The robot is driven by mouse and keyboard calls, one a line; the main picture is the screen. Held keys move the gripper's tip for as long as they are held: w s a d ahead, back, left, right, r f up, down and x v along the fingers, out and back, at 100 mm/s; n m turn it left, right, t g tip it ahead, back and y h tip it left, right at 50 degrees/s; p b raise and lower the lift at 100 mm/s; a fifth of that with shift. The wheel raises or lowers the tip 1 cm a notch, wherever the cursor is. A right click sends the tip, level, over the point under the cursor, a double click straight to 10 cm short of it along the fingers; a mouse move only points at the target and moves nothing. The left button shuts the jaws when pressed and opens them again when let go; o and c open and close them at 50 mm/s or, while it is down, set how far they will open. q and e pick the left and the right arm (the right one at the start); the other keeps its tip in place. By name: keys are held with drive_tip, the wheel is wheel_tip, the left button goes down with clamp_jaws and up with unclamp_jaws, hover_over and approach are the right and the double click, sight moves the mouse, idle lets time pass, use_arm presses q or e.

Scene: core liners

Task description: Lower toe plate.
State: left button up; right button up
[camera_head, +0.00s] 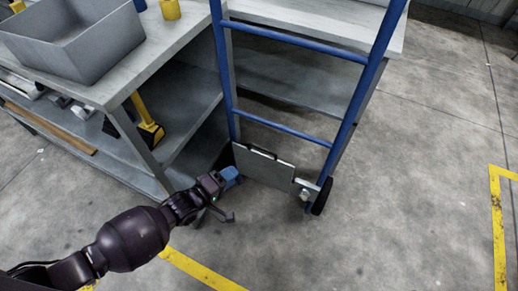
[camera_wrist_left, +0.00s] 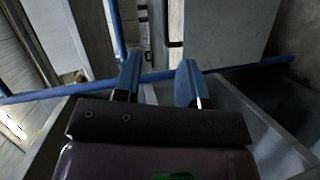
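A blue hand truck (camera_head: 290,128) stands upright on the floor beside the workbench. Its grey toe plate (camera_head: 264,170) is folded up against the frame, with a dark handle (camera_head: 262,151) at its top edge. In the left wrist view the toe plate (camera_wrist_left: 222,35) fills the upper middle, and the handle (camera_wrist_left: 173,28) runs along its left edge. My left gripper (camera_head: 229,176) is low, just left of the plate. Its blue fingertips (camera_wrist_left: 159,80) are apart with nothing held between them; a blue tube crosses behind them. My right gripper is not in view.
A workbench (camera_head: 150,60) with a lower shelf stands at the left, bearing a grey bin (camera_head: 75,55). A yellow tool (camera_head: 148,125) is under its top. Another bench is behind the truck. The concrete floor is clear in front and right, with yellow lines (camera_head: 500,225).

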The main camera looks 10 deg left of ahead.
sight(255, 154)
use_arm(q)
drive_tip(key=w+d+f+b, duration=0.1)
drive_tip(key=w+d, duration=0.1)
drive_tip(key=w, duration=0.2)
drive_tip(key=w+d+f+n+b, duration=0.1)
drive_tip(key=w+d+f, duration=0.1)
drive_tip(key=w, duration=0.2)
drive_tip(key=w+d+f+n+h+b, duration=0.1)
drive_tip(key=w+d+b, duration=0.1)
drive_tip(key=w, duration=0.2)
drive_tip(key=shift+f, duration=0.2)
drive_tip(key=shift+w+d, duration=0.35)
drive_tip(key=shift+w, duration=0.2)
drive_tip(key=shift+r, duration=0.1)
drive_tip(key=shift+c, duration=0.2)
clamp_jaws()
